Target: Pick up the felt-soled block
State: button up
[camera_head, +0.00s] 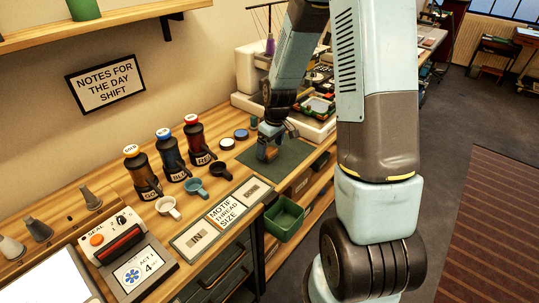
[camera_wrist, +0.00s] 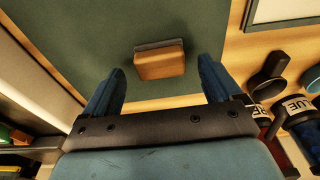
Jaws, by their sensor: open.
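The felt-soled block (camera_wrist: 160,62) is a small wooden block with a grey layer along one side. In the wrist view it rests on a dark green mat (camera_wrist: 185,25), just beyond and between my fingertips. My gripper (camera_wrist: 162,80) is open, with one blue finger to each side of the block and neither seen touching it. In the head view my gripper (camera_head: 270,140) is low over the green mat (camera_head: 290,158), and an orange-brown patch by its fingers appears to be the block (camera_head: 268,153), partly hidden by them.
Round lids (camera_head: 227,143) lie near my gripper. A sewing machine (camera_head: 255,75) stands behind. A green bin (camera_head: 285,218) hangs at the table's front edge. Bare mat surrounds the block.

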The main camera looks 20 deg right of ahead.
jog(key=shift+w+f, duration=0.1)
jog(key=shift+f, duration=0.55)
jog(key=c, duration=1.2)
jog(key=shift+r, duration=0.1)
jog(key=shift+c, duration=0.2)
